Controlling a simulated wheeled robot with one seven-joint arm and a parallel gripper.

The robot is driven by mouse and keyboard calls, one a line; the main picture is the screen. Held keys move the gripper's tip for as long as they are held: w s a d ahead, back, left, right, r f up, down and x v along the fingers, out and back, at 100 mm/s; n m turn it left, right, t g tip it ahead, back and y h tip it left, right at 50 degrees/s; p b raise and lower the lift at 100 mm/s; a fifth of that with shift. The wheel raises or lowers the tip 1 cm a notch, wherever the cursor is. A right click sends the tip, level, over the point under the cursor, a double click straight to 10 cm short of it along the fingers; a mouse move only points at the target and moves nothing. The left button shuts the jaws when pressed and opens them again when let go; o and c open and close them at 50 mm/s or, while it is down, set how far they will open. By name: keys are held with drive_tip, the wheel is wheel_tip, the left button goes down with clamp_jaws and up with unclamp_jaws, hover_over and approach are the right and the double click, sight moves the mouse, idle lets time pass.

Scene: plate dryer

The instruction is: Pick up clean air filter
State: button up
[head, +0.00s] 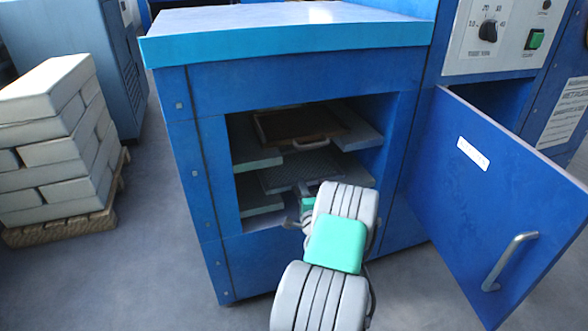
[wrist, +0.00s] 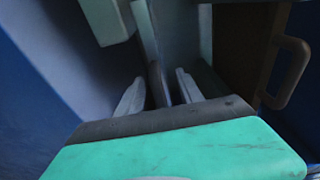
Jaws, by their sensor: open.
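A grey mesh panel, which looks like the clean air filter (head: 300,170), lies on the lower ledges inside the open blue cabinet. A brown framed filter (head: 300,125) with a handle sits on the ledges above it; it shows at the right in the wrist view (wrist: 245,50). My gripper (head: 304,190) is inside the opening, at the front of the grey panel. In the wrist view my gripper (wrist: 160,90) is open, with a dark upright bar, perhaps the grey panel's handle (wrist: 157,80), between its fingers. My arm hides part of the opening's lower right.
The cabinet door (head: 490,190) stands open to the right. The opening's left wall and the ledges (head: 255,158) are close around my gripper. Stacked grey blocks (head: 60,140) stand on a pallet at left. A control panel (head: 500,35) is at upper right.

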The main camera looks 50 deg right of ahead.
sight(299, 171)
drive_tip(key=b+x, duration=0.1)
drive_tip(key=x, duration=0.3)
drive_tip(key=shift+w+d+f, duration=0.15)
drive_tip(key=shift+w, duration=0.15)
clamp_jaws()
idle(1.1)
